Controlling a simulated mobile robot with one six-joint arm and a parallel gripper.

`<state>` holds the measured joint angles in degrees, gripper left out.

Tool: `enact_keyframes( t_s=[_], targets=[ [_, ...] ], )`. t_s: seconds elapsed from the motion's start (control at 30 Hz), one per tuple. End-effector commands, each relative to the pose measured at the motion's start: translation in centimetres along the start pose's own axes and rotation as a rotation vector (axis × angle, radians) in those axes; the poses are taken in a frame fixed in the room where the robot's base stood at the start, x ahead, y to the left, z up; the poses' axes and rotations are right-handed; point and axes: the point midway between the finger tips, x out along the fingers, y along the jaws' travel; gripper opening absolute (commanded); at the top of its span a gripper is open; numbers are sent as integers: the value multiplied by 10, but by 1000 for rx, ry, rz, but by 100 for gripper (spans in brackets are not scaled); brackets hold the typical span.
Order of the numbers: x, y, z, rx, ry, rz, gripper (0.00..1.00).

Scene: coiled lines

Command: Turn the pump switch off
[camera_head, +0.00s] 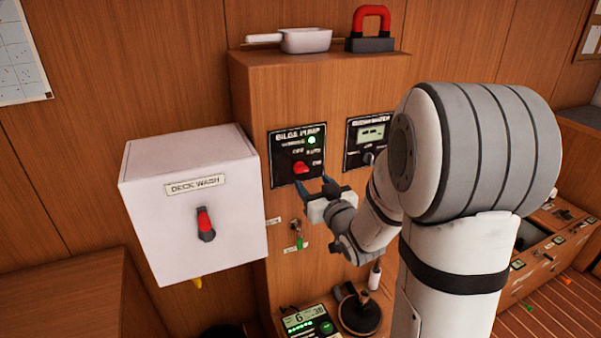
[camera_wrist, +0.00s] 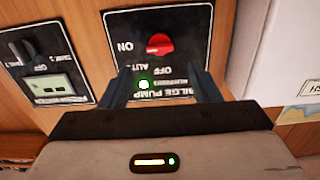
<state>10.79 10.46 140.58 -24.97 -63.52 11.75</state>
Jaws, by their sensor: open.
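The bilge pump panel (camera_head: 283,180) is a black plate with a red rotary knob (camera_head: 301,168) and a lit green lamp (camera_head: 312,140). In the wrist view the panel appears upside down, with the red knob (camera_wrist: 160,45) near the top. A pale mark on the knob is on the side toward the word ON; OFF is printed below it there. My gripper (camera_head: 314,184) is open and empty just in front of the panel. In the wrist view its two fingers (camera_wrist: 162,82) stand apart, aimed at the panel, with the knob beyond their tips and not held.
The white deck wash box (camera_head: 150,160), with its own red switch (camera_head: 205,222), juts out left of the panel. Another panel with a small display (camera_head: 372,132) is to the right. A valve (camera_head: 296,230) is below; a pan (camera_head: 305,40) sits on top.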

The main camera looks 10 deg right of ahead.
Motion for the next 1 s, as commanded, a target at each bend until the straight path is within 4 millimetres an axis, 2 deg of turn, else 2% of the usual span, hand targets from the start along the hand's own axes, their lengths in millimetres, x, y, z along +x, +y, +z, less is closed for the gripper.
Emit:
enact_keyframes(
  t_s=[0.2, 0.4, 0.77, 1.0],
  targets=[
    [36, -1, 0, 1, -4, -2, 56],
    [60, 0, 0, 0, -2, 0, 56],
    [67, 0, 0, 1, -3, 1, 56],
    [67, 0, 0, 1, -3, 2, 38]
  ],
)
